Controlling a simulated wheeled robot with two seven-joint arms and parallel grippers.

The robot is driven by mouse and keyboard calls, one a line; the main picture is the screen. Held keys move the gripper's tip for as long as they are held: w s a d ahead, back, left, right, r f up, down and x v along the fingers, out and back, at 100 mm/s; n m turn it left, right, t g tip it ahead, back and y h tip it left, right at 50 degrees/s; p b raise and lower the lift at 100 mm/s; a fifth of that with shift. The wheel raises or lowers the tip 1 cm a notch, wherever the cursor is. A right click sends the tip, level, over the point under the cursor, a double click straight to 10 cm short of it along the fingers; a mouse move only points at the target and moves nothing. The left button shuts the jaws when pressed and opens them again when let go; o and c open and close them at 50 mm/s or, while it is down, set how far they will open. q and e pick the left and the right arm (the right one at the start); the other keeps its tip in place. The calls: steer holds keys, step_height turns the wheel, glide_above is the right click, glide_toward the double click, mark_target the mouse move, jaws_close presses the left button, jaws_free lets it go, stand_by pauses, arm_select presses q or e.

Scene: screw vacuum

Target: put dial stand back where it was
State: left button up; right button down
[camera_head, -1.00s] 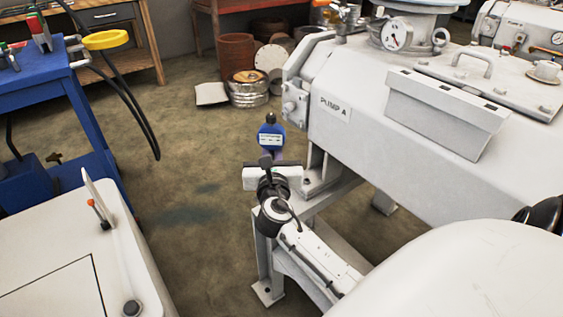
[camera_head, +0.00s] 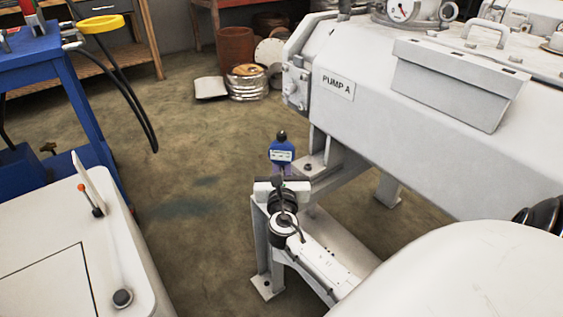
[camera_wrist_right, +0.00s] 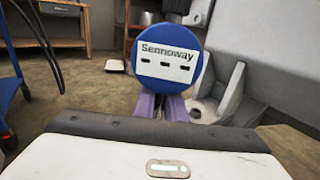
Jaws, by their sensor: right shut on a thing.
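The dial stand shows as a round blue dial (camera_head: 281,152) with a white label and a dark knob on top. In the right wrist view the dial (camera_wrist_right: 169,53) faces me upright, its label reading "Sennoway". My right gripper (camera_head: 282,173) is shut on it, with purple fingers (camera_wrist_right: 163,106) just below the dial. The lower part of the stand is hidden behind the fingers and wrist. The dial is over the floor in front of the pump frame in the picture; I cannot tell its height. My left gripper is out of view.
The large white PUMP A housing (camera_head: 430,130) is close on the right, its foot bracket (camera_head: 320,163) beside my gripper. A blue cart (camera_head: 75,110) with a hanging black hose stands left. Open floor (camera_head: 195,170) lies between them.

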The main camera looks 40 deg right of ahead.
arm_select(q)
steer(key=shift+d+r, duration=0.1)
arm_select(e)
steer(key=shift+r, duration=0.1)
steer(key=c, duration=2.3)
jaws_free()
steer(key=shift+f, duration=0.35)
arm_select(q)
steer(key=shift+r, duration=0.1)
arm_select(e)
steer(key=o, duration=0.5)
steer(key=shift+r, duration=0.2)
